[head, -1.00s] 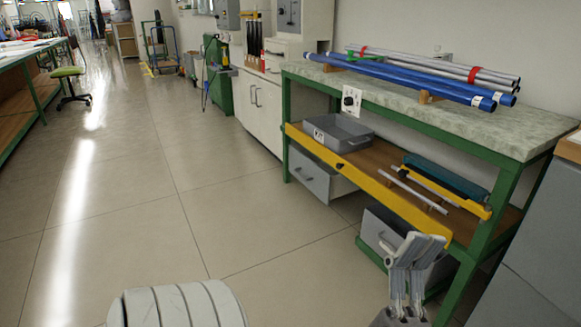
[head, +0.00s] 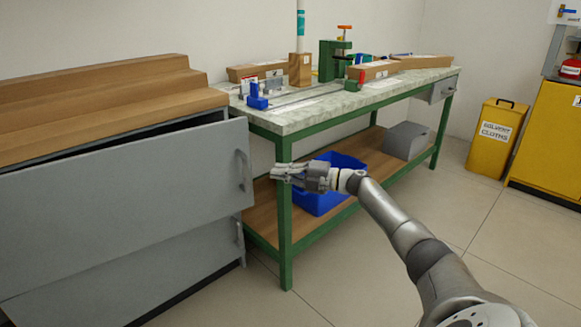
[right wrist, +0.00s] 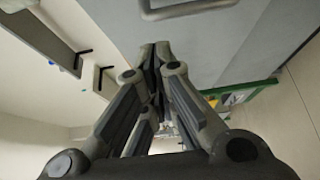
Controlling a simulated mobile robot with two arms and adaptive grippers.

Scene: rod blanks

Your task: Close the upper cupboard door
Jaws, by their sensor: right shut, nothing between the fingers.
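The upper cupboard door (head: 125,190) is a wide grey panel at the left of the head view. It stands ajar, its top edge out from the cupboard with a dark gap under the wooden top. Its bar handle (head: 242,170) is near its right edge. My right gripper (head: 274,172) is shut and empty, its fingers pointing left, just right of the door's handle edge in the picture. In the right wrist view the shut fingers (right wrist: 154,52) are in front of a grey panel (right wrist: 215,45) with a bar handle. I cannot tell whether they touch. My left gripper is out of view.
A lower grey door (head: 130,270) is below the upper one. The wooden cupboard top (head: 110,120) is stepped. A green-framed workbench (head: 284,225) stands right of the cupboard, with a blue bin (head: 325,203) on its shelf. The floor in front is clear.

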